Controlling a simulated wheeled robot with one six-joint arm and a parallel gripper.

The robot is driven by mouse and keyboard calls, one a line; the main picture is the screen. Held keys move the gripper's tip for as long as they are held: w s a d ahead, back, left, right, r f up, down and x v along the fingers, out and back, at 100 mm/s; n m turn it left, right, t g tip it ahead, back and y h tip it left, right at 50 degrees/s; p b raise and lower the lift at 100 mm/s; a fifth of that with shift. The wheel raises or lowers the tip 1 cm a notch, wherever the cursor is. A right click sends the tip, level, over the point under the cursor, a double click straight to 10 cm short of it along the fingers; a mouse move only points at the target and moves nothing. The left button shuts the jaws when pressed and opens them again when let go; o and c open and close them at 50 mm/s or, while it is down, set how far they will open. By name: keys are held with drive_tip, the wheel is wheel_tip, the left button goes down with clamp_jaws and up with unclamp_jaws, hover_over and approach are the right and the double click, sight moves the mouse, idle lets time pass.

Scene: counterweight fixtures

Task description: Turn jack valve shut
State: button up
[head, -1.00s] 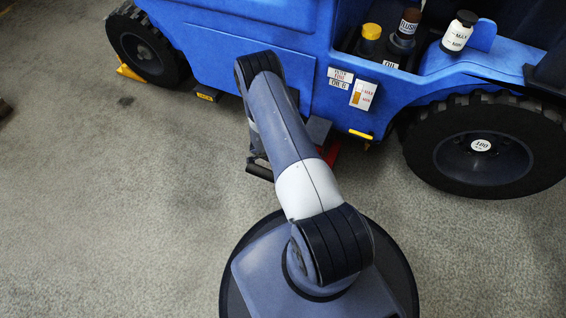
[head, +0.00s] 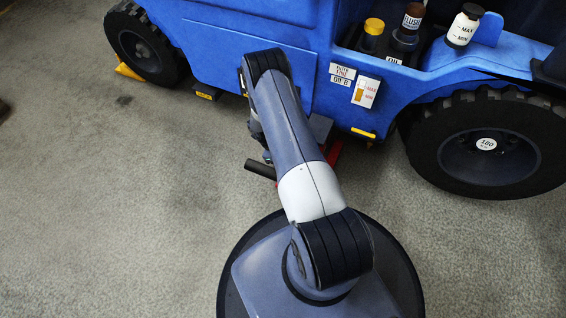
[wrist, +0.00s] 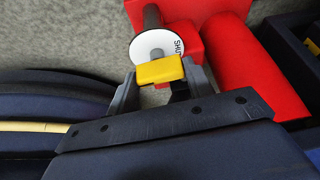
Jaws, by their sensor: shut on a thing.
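The jack is red and shows in the wrist view (wrist: 225,65) as a block and a thick cylinder. Its valve has a white round plate (wrist: 148,45) with the word SHUT at its right side. A yellow valve grip (wrist: 160,71) stands in front of the plate. My gripper (wrist: 162,84) is shut on this yellow grip, one finger on each side. In the head view only a little of the red jack (head: 337,152) shows beside the blue vehicle; my arm hides the valve and my fingers.
The blue vehicle (head: 215,60) stands close behind the jack, with a black front wheel (head: 487,145) at right and a rear wheel (head: 143,45) at left. A yellow chock (head: 128,71) lies by the rear wheel. A dark rod (head: 260,168) sticks out left of my arm. The grey floor at left is clear.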

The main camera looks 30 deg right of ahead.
drive_tip(key=shift+m, duration=0.5)
drive_tip(key=o, duration=1)
drive_tip(key=p+v, duration=0.1)
drive_tip(key=v, duration=0.4)
drive_tip(key=p+v, duration=0.2)
drive_tip(key=v, duration=0.3)
drive_tip(key=shift+w+d+r, duration=0.1)
drive_tip(key=shift+w+r, duration=0.25)
drive_tip(key=shift+f, duration=0.15)
